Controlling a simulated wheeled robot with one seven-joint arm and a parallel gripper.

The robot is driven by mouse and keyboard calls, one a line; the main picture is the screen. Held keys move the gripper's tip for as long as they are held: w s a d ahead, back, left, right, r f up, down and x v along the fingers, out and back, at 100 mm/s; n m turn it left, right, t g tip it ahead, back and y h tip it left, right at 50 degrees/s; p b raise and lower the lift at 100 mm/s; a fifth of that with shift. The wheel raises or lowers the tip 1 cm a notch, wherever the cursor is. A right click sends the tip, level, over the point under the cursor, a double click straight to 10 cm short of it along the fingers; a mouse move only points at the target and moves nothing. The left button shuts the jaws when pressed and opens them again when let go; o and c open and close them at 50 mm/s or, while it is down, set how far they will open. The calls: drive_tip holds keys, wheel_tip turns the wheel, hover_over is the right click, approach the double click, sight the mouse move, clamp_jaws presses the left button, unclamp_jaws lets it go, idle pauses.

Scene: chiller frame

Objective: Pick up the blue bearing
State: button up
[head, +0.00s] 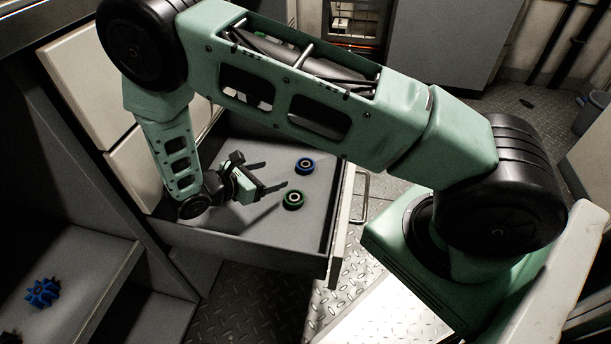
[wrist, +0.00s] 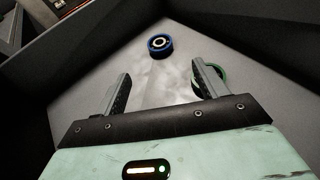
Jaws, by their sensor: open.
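The blue bearing (head: 305,165) is a small ring with a pale centre, lying flat on the floor of an open grey drawer (head: 262,246). My gripper (head: 275,175) is inside the drawer, open and empty, to the left of the bearing in the head view. In the wrist view my gripper (wrist: 160,77) shows both fingers spread wide and apart from the bearing.
A green bearing (head: 292,200) lies in the drawer nearer the front in the head view; in the wrist view it (wrist: 208,78) is partly hidden behind my right finger. Drawer walls surround both. A blue gear (head: 42,292) sits on a shelf at the lower left.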

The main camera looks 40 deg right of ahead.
sight(304, 165)
drive_tip(key=b+x, duration=0.4)
drive_tip(key=x, duration=0.7)
drive_tip(key=shift+f, duration=0.1)
drive_tip(key=shift+d+f+b, duration=0.15)
drive_tip(key=shift+d+b, duration=0.15)
drive_tip(key=shift+d, duration=0.25)
drive_tip(key=c, duration=1.1)
